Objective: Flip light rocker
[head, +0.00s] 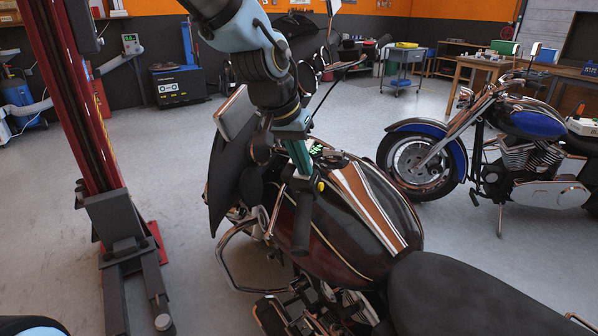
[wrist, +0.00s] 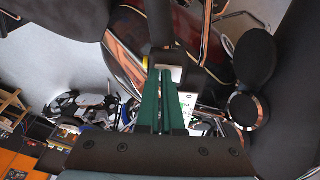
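A dark red and black motorcycle with brown and white tank stripes (head: 345,205) stands at the centre of the head view. Its dark handlebar grip (head: 303,225) points toward me, with a yellow button (head: 320,186) beside the switch housing. My gripper (head: 304,172) reaches down from above to this housing. In the wrist view its two green fingers (wrist: 163,76) lie close together, with only a thin gap and nothing seen held. Their tips are at the housing by the grip (wrist: 160,22); contact is unclear. The yellow button also shows there (wrist: 145,63). I cannot make out the light rocker; the fingers may hide it.
A red lift post (head: 80,100) with a dark foot stands at left. A second, blue motorcycle (head: 490,145) is at right. A mirror (head: 235,113) and dark windscreen (head: 232,170) are close to my arm's left. The grey floor between the machines and the back wall is mostly clear.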

